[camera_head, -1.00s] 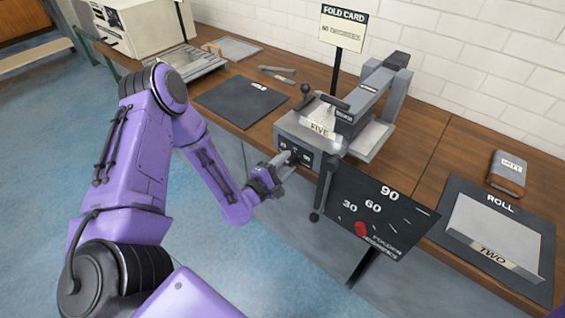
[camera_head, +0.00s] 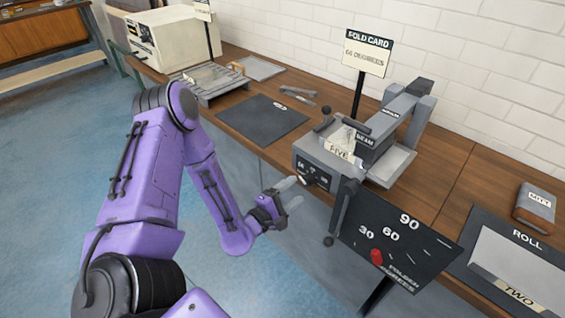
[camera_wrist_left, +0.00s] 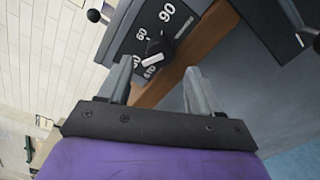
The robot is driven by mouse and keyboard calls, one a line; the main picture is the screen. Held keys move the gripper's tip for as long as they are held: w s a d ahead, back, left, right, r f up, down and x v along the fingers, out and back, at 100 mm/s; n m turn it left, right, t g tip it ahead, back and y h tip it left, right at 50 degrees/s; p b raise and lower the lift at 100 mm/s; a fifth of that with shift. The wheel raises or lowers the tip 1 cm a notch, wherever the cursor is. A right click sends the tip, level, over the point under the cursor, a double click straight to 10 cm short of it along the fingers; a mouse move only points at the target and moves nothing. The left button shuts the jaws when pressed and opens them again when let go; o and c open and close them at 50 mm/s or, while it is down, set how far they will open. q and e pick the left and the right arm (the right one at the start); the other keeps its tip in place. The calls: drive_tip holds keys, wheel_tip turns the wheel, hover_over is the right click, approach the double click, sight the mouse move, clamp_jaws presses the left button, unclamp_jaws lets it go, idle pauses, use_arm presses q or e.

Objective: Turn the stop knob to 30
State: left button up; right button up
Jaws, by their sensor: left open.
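The stop knob (camera_wrist_left: 157,47) is black with a pale mark, on a dark dial plate (camera_wrist_left: 178,35) lettered 90 and 60 in the left wrist view. A smaller number beside it is hard to read, and I cannot tell which number the knob points to. The plate is on the front of the grey folder (camera_head: 318,170). My left gripper (camera_head: 291,192) is open and empty in front of that panel, apart from it. In the left wrist view the knob shows beyond and between its fingers (camera_wrist_left: 158,68). My right gripper is out of view.
A dark board (camera_head: 400,240) marked 30, 60, 90 with a red pointer hangs at the bench front, right of my gripper. The folder's dark lever (camera_head: 340,210) hangs close to the right. A FOLD CARD sign (camera_head: 367,55) stands behind. Floor space left of the gripper is free.

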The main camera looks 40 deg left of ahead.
use_arm(q)
drive_tip(key=s, duration=0.6)
drive_tip(key=shift+s+a+b, duration=0.2)
drive_tip(key=shift+a+b, duration=0.05)
drive_tip(key=shift+b, duration=0.05)
drive_tip(key=s+f+m+g+y, duration=0.2)
drive_tip(key=s+f+m+g, duration=0.2)
drive_tip(key=f+m+g, duration=0.45)
drive_tip(key=s+d+f+m+g+y, duration=0.2)
drive_tip(key=s+f+m+g, duration=0.4)
drive_tip(key=s+f, duration=0.5)
drive_tip(key=s, duration=0.4)
drive_tip(key=shift+m+y, duration=0.3)
drive_tip(key=shift+m, duration=0.05)
